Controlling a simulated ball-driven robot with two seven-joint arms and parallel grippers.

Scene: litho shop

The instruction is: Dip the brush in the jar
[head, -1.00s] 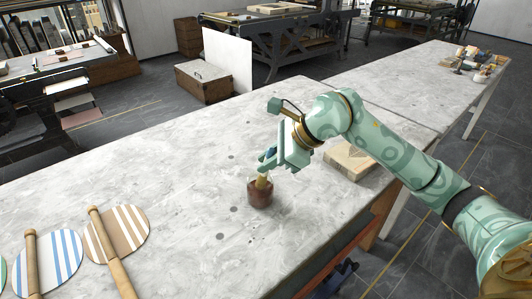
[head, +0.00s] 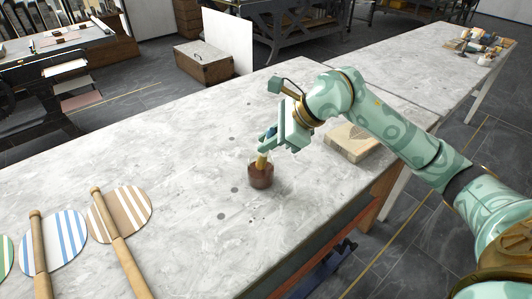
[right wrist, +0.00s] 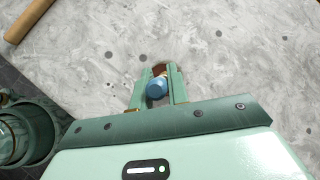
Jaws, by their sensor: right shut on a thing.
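The small brown jar (head: 260,178) stands upright on the pale stone-topped table. The brush (head: 262,161) has a tan lower part and a blue handle end. My right gripper (head: 268,143) is shut on it just above the jar. The brush's tan part meets the jar's mouth and its tip is hidden, seemingly inside. In the right wrist view, the brush's blue end (right wrist: 156,88) sits between the fingers, with a bit of the brown jar (right wrist: 159,69) showing behind it. My left gripper is not in view.
Several striped round paddles (head: 60,238) with wooden handles lie at the left front of the table (head: 170,150). A flat tan block (head: 351,142) lies right of the jar, below my right arm. The table around the jar is clear.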

